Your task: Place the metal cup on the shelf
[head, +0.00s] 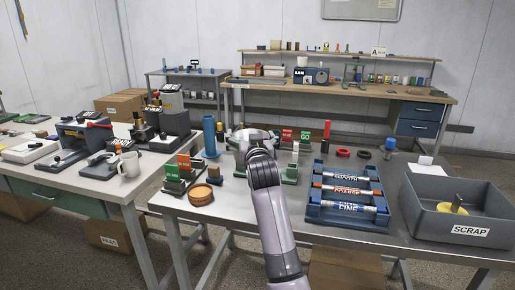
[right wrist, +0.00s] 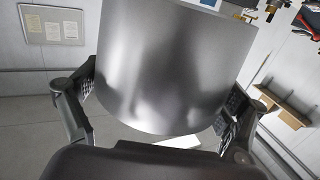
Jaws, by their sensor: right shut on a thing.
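The metal cup (right wrist: 175,65) fills the middle of the right wrist view, a smooth grey cylinder. My right gripper (head: 256,138) is shut on it, with one finger on each side. In the head view the gripper is above the middle of the near table, and my arm mostly hides the cup. A raised shelf (head: 345,54) runs along the back workbench, far beyond the gripper. My left gripper is not in view.
The near table holds a blue tray of labelled rollers (head: 316,212), a grey SCRAP bin (head: 440,218), a blue cylinder (head: 209,136) and an orange round tin (head: 201,195). A white mug (head: 129,165) stands on the left table. Several small items line the back shelf.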

